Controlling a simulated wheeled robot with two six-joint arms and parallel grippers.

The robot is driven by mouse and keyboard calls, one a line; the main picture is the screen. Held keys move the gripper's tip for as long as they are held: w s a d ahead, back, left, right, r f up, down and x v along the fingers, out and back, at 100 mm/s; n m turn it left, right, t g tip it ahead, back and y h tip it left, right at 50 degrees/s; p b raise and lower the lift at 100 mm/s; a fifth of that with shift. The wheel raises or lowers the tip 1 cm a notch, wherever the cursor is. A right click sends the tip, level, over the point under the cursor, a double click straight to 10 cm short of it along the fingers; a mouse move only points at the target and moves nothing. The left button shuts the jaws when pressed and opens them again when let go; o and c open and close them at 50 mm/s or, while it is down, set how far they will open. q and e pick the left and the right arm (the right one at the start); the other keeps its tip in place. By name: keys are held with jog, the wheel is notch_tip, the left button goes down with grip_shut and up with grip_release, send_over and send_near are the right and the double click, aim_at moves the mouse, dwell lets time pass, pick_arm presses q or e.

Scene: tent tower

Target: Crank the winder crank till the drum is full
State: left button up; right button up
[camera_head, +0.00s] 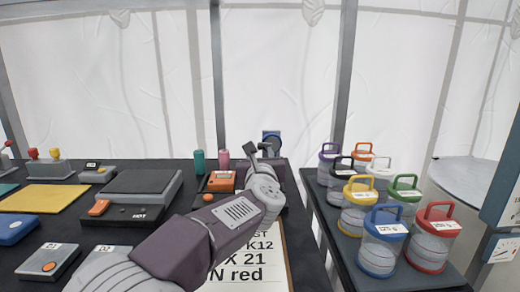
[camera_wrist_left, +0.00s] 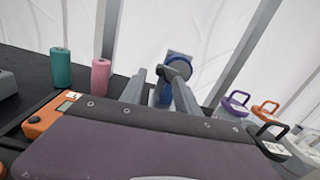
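The winder (camera_head: 271,136) stands at the back of the dark table, a blue round part on a grey backing. In the left wrist view the blue winder (camera_wrist_left: 202,72) shows beyond my fingers, with a grey crank piece (camera_wrist_left: 179,67) in front of it. My left gripper (camera_head: 258,150) reaches over the table to just in front of the winder. In the left wrist view its two grey fingers (camera_wrist_left: 156,82) stand apart, with blue showing between them. I cannot tell whether they touch the crank. The drum's fill is not clear. My right gripper is out of view.
A teal spool (camera_head: 199,161) and a pink spool (camera_head: 224,159) stand left of the winder. An orange device (camera_head: 221,181) sits near my arm. A printed board (camera_head: 262,262) lies under it. Several lidded jars (camera_head: 380,247) fill the right-hand table.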

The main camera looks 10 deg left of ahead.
aim_at(260, 147)
pick_arm(q)
jog(key=w, duration=0.4)
jog(key=shift+w+a, duration=0.2)
jog(key=shift+a, duration=0.2)
grip_shut()
jog(key=shift+r+p, duration=0.15)
jog(key=shift+p, duration=0.3)
jog(key=shift+w+d+r+m+p, duration=0.1)
jog(key=shift+d+r+m+p, duration=0.25)
jog(key=shift+m+p, duration=0.9)
jog(key=shift+s+d+r+m+p, duration=0.15)
jog(key=shift+r+m+p, duration=0.45)
jog(key=shift+m, duration=1.3)
jog(key=shift+w+d+r+m+p, duration=0.15)
jog(key=shift+d+r+m+p, duration=0.15)
jog(key=shift+m+p, duration=1)
jog(key=shift+m, duration=0.45)
